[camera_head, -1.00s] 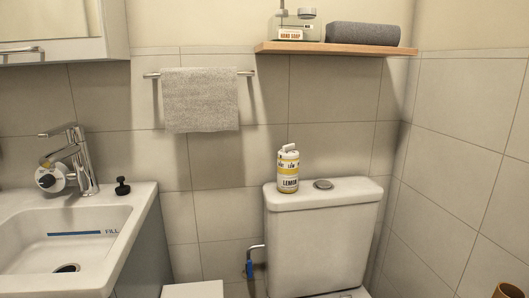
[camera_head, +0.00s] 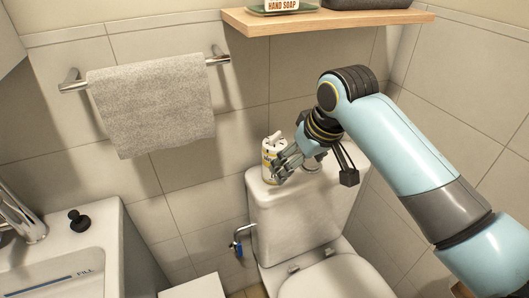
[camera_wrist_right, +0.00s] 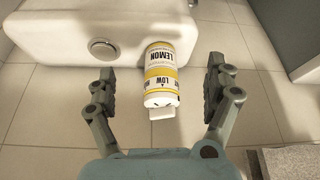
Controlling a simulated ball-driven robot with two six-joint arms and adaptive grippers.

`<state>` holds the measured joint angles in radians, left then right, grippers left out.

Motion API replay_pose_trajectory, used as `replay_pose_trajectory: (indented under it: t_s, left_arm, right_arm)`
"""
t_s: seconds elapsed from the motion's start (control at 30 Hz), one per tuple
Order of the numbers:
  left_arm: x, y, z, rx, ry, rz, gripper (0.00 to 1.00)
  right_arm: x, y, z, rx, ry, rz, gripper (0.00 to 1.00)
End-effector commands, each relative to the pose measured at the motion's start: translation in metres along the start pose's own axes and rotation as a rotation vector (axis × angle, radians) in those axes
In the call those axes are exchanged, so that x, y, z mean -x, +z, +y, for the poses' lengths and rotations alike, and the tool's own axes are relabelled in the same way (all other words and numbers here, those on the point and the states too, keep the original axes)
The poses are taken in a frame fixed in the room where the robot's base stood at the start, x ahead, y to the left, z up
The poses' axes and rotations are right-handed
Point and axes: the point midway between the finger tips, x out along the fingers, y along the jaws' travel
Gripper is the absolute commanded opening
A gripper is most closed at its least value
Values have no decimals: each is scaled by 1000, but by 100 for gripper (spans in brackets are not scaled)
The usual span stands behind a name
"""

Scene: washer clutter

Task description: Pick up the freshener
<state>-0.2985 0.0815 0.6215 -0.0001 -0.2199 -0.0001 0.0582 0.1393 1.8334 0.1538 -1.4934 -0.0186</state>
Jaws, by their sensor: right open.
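The freshener (camera_head: 269,150) is a white and yellow spray bottle labelled LEMON. It stands on the toilet cistern lid (camera_head: 254,186) at its left end, partly hidden by my right gripper in the head view. My right gripper (camera_head: 284,170) reaches in from the right and is close to the bottle. In the right wrist view the bottle (camera_wrist_right: 161,76) lies between the two spread, open fingers of my right gripper (camera_wrist_right: 160,92), with a gap on each side. My left gripper is not in view.
A wooden shelf (camera_head: 330,21) with hand soap (camera_head: 283,5) is above the cistern. A towel (camera_head: 152,103) hangs on a rail at the left. The flush button (camera_wrist_right: 103,48) is beside the bottle.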

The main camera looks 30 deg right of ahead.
Motion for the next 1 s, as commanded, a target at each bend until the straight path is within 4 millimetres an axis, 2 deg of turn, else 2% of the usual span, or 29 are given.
replay_pose_trajectory:
  t_s: [0.03, 0.2, 0.4, 0.6, 0.8, 1.0]
  left_arm:
    - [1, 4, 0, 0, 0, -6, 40]
    - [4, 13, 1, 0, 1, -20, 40]
    - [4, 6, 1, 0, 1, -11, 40]
    - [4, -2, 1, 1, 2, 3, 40]
    - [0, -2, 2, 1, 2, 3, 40]
    - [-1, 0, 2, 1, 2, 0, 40]
  right_arm:
    - [-4, -13, 0, -2, -2, 2, 86]
    - [-20, -51, -1, -1, -1, 2, 86]
    - [-33, -79, 0, -1, -1, 0, 86]
    - [-39, -94, 0, 0, -1, 1, 86]
    - [-74, -92, 0, 0, 0, -2, 86]
    - [-89, -92, 0, 0, 0, 1, 86]
